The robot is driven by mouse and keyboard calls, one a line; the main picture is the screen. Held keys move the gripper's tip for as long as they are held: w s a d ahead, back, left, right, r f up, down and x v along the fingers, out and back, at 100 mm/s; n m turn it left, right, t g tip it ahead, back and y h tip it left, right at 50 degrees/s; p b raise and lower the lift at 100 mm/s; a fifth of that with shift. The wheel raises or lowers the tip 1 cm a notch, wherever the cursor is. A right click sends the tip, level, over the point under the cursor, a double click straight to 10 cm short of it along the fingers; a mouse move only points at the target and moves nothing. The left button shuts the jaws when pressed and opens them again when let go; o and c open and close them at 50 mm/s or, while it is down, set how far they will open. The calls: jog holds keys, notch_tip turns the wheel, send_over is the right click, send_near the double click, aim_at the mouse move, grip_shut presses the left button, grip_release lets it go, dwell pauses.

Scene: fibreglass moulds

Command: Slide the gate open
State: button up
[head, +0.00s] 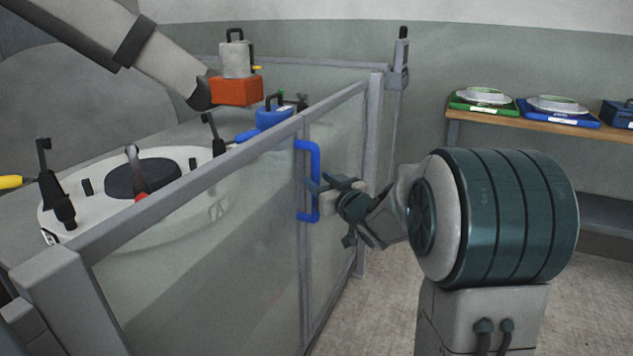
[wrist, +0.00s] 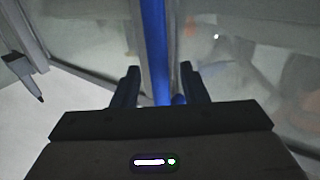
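The gate (head: 335,140) is a clear panel in a grey frame, part of a low guard around a machine. It bears an upright blue bar handle (head: 316,158), which also shows in the wrist view (wrist: 156,45). My gripper (head: 322,188) is at the handle's middle, reaching in from the right. In the wrist view my gripper's fingers (wrist: 160,84) stand apart, one on each side of the blue bar, with gaps showing. No clear opening shows beside the gate.
Behind the guard are a white round machine top (head: 85,200), an orange block (head: 236,91) with a grey canister, and a large grey arm-like beam (head: 100,38). A grey post (head: 399,70) stands behind the gate. A wooden shelf (head: 520,112) holds trays at right.

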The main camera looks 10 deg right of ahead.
jog(key=shift+x, duration=1.25)
jog(key=shift+d, duration=0.1)
grip_shut()
jog(key=shift+s, duration=0.1)
